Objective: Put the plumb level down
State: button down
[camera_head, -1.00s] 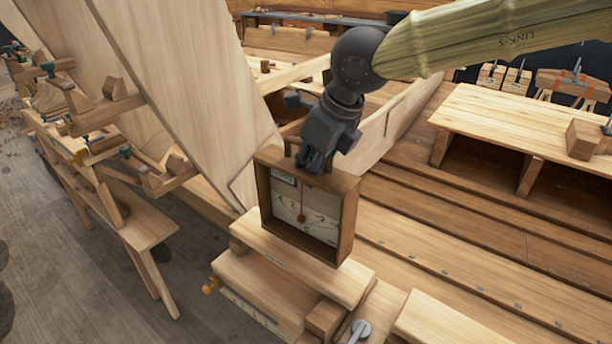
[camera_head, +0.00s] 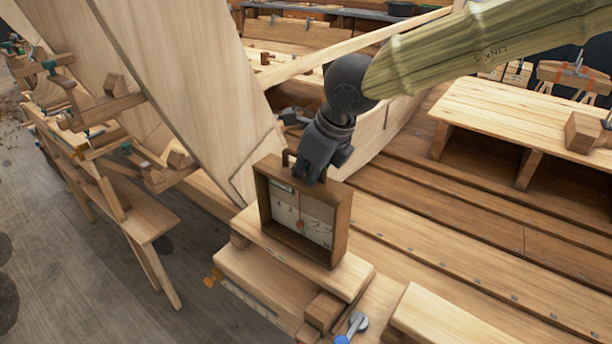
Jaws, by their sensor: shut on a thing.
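The plumb level (camera_head: 341,240) is a square wooden box frame with a pale dial face and a red pointer. The level's lower edge is at the top of a small wooden stand (camera_head: 262,247). I cannot tell whether it touches the wood or hangs just above it. The fingertips are partly hidden against the handle.
Large curved hull planks (camera_head: 175,85) rise close to the left of the level. A wooden bench (camera_head: 500,115) with a block (camera_head: 583,132) stands at the right. Clamps line the planking at far left. A blue-handled metal part (camera_head: 355,323) lies just in front of the stand.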

jog(key=shift+f, duration=0.1)
jog(key=c, duration=1.6)
grip_release()
jog(key=shift+o, duration=0.2)
jog(key=b+v, duration=0.2)
jog(key=v, duration=1)
jog(key=shift+a+r, duration=0.1)
jog(key=shift+r, duration=0.1)
